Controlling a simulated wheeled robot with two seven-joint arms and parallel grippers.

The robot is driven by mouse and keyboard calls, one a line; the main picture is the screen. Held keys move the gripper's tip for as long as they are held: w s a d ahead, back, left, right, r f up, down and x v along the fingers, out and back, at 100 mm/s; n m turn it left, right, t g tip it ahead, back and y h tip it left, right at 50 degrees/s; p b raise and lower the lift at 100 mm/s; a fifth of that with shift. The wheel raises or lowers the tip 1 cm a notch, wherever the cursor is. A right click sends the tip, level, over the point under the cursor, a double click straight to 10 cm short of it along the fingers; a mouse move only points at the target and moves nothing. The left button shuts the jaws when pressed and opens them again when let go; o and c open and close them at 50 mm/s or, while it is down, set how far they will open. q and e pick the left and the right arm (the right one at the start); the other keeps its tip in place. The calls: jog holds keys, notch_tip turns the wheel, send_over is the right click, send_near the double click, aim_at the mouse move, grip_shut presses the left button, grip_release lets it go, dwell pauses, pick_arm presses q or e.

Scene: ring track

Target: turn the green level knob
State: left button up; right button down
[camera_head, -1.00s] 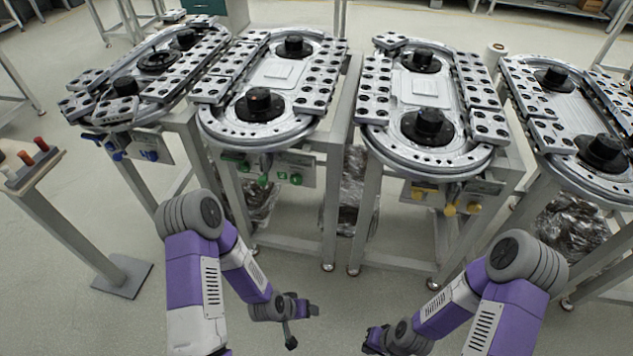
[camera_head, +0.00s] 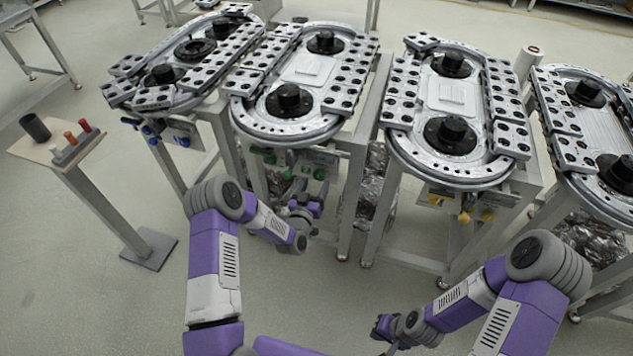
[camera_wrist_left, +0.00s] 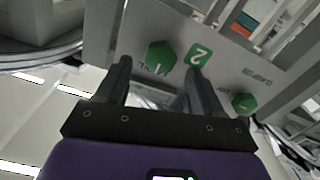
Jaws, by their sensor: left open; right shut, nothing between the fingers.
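A grey panel (camera_head: 327,157) on the front of the second stand from the left carries a green "2" label (camera_wrist_left: 198,57) and green knobs. One green knob (camera_wrist_left: 160,55) appears between and just beyond the open fingertips of my left gripper (camera_wrist_left: 157,70). A second green knob (camera_wrist_left: 244,103) lies to the right of the label, outside the fingers. I cannot read which knob is the level one. In the head view my left gripper (camera_head: 308,206) is below this panel. My right gripper (camera_head: 382,328) is shut and empty, low and away from the stands.
Ring tracks with black hubs stand in a row; the neighbouring stands have blue knobs (camera_head: 183,141) and yellow knobs (camera_head: 487,214). A small pedestal table (camera_head: 40,148) with red and dark parts stands at left. Open floor lies in front.

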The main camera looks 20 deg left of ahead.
aim_at(319, 175)
pick_arm(q)
jog(key=shift+w, duration=1.2)
jog(key=c, duration=1.1)
jog(key=shift+o, duration=0.2)
jog(key=shift+b, duration=0.3)
